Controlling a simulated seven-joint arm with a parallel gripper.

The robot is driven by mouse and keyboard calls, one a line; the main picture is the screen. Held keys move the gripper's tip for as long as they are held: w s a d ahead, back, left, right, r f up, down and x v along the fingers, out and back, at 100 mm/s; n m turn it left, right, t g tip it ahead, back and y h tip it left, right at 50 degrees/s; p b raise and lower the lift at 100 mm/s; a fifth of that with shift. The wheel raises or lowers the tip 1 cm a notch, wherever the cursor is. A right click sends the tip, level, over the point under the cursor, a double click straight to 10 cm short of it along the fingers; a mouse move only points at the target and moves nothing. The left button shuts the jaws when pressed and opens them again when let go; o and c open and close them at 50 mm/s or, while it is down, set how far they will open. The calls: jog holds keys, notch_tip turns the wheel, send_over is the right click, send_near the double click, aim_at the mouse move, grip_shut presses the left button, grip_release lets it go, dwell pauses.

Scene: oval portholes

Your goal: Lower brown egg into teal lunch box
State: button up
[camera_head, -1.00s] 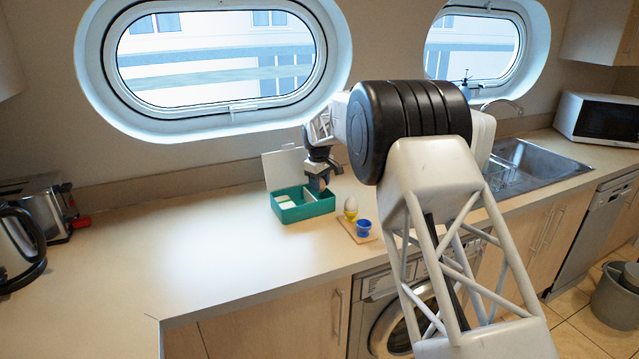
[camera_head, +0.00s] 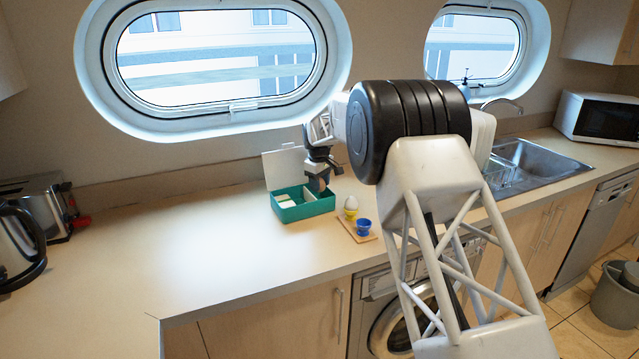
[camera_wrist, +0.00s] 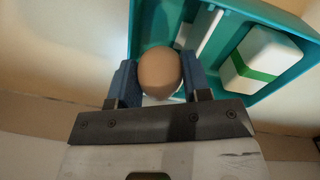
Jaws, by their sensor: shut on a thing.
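The brown egg (camera_wrist: 160,72) is between the two blue finger pads of my gripper (camera_wrist: 160,85) in the wrist view, and the gripper is shut on it. The teal lunch box (camera_head: 303,213) stands open on the counter, its pale lid raised at the back. In the head view my gripper (camera_head: 319,184) points down into the right compartment of the box. The egg is at most barely visible there, hidden by the fingers and the box wall. In the wrist view the teal box (camera_wrist: 274,12) lies behind the egg. I cannot tell whether the egg touches the floor.
A white block with a green band (camera_wrist: 261,57) lies in the other compartment, past a white divider (camera_wrist: 208,30). Right of the box, a white egg in a yellow cup (camera_head: 351,207) and an empty blue cup (camera_head: 363,226) stand on a small board.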

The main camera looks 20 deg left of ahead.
jog(key=shift+f, duration=0.3)
dwell(0.5)
jog(key=o, duration=0.7)
jog(key=shift+r, duration=0.15)
jog(key=shift+s+a+r, duration=0.1)
jog(key=shift+r, duration=1.8)
jog(key=shift+s+r, duration=0.1)
jog(key=shift+r, duration=1.75)
